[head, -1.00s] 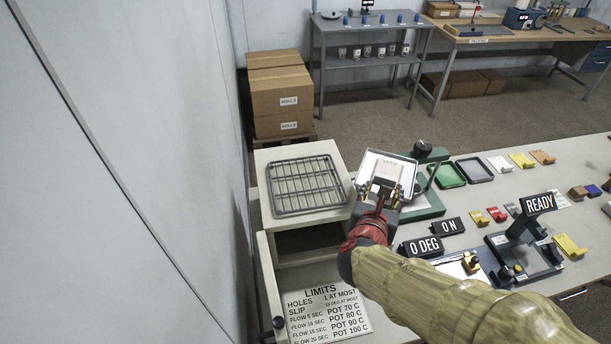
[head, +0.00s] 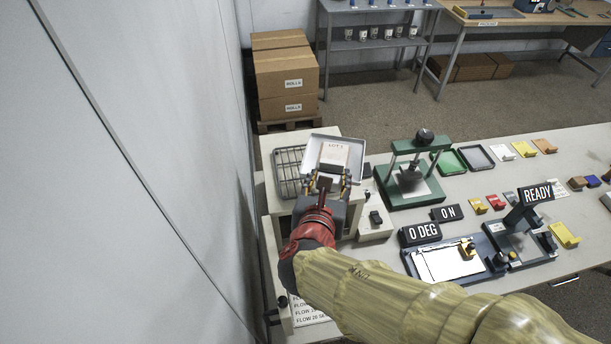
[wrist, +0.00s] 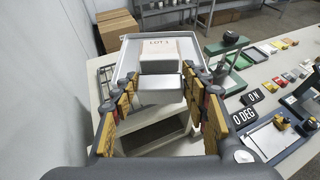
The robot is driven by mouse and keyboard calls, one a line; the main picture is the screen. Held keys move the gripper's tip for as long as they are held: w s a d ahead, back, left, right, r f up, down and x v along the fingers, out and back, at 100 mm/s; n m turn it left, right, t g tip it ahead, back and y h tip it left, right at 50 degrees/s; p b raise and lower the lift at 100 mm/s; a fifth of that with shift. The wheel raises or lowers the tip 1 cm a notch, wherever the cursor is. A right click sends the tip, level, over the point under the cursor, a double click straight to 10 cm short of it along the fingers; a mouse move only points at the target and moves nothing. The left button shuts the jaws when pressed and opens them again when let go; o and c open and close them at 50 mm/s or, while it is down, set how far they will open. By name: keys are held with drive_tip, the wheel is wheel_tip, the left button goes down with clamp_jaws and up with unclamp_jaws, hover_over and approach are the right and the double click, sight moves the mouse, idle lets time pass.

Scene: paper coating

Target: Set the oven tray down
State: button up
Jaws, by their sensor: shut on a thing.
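The oven tray (head: 314,150) is a shallow pale metal tray with a raised rim. A light block marked "LOT 1" (head: 333,157) lies on it. My gripper (head: 328,184) is shut on the tray's near-side tab and holds the tray out in front. In the wrist view the tray (wrist: 128,62) looks about level, with the tab (wrist: 158,90) between the fingers. The tray overlaps the right part of a wire rack (head: 287,180) on top of a white cabinet. Whether the tray touches the rack or cabinet top, I cannot tell.
A green press (head: 413,172) stands to the right on the bench. Signs reading "0 DEG" (head: 421,233) and "ON" (head: 447,212) stand nearer. A grey wall (head: 120,170) runs close on the left. Cardboard boxes (head: 287,80) stand behind the cabinet.

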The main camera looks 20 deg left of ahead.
sight(304, 173)
drive_tip(key=w+a+f, duration=0.1)
drive_tip(key=w+a, duration=0.1)
drive_tip(key=a, duration=0.1)
drive_tip(key=w+a+f, duration=0.1)
drive_tip(key=shift+w+a+f, duration=0.15)
drive_tip(key=shift+f, duration=0.15)
drive_tip(key=w+a+f, duration=0.2)
drive_tip(key=f, duration=0.1)
drive_tip(key=w+a+f+b, duration=0.1)
drive_tip(key=f, duration=0.1)
drive_tip(key=shift+a+f, duration=0.1)
drive_tip(key=shift+a, duration=0.3)
drive_tip(key=shift+w+a+f, duration=0.2)
drive_tip(key=shift+f, duration=0.15)
drive_tip(key=shift+a+f, duration=0.1)
drive_tip(key=shift+f, duration=1.45)
drive_tip(key=shift+f+b, duration=0.1)
drive_tip(key=shift+b, duration=0.25)
drive_tip(key=o, duration=1.3)
drive_tip(key=shift+f, duration=0.1)
